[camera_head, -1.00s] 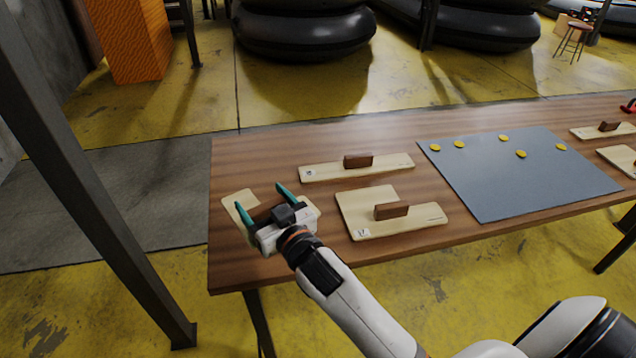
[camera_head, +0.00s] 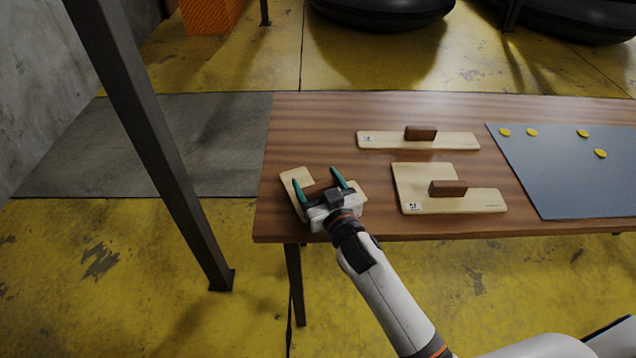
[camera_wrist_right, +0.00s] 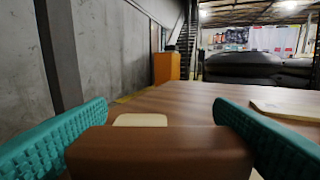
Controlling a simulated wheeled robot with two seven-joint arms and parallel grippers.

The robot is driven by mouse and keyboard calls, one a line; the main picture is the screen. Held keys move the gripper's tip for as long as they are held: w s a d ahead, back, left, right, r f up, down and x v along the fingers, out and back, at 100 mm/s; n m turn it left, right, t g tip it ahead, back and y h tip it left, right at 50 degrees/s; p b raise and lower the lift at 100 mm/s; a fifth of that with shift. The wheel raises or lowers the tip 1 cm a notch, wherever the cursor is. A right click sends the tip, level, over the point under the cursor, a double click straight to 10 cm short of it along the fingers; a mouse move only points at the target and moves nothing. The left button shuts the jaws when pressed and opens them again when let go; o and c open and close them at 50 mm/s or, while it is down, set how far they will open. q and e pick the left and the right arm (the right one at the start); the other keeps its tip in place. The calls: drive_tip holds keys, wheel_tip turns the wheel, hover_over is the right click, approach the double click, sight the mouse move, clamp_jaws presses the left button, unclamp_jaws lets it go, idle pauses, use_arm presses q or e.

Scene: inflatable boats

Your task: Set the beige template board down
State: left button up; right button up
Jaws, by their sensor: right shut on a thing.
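The beige template board (camera_head: 295,178) is at the left end of the wooden table, flat and partly hidden by my gripper. Its brown handle (camera_wrist_right: 160,152) stands between the teal fingers. My right gripper (camera_head: 318,184) is shut on this handle. In the right wrist view a piece of the board (camera_wrist_right: 140,120) shows beyond the handle. The board looks level with the tabletop; I cannot tell whether it touches it. My left gripper is not in view.
The wooden table (camera_head: 330,112) also bears a long beige board (camera_head: 375,140) and an L-shaped one (camera_head: 420,178), both with brown handles, close to the right. A grey sheet (camera_head: 570,180) with yellow discs lies farther right. A dark post (camera_head: 150,130) stands left of the table.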

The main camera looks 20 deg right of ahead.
drive_tip(key=shift+f, duration=0.15)
drive_tip(key=o, duration=1.1)
drive_tip(key=shift+c, duration=0.2)
drive_tip(key=shift+s+r, duration=0.1)
drive_tip(key=shift+r, duration=0.1)
drive_tip(key=s+d, duration=0.1)
drive_tip(key=s, duration=1)
drive_tip(key=shift+s+d+b, duration=0.2)
drive_tip(key=shift+s+b, duration=0.15)
drive_tip(key=shift+s, duration=0.05)
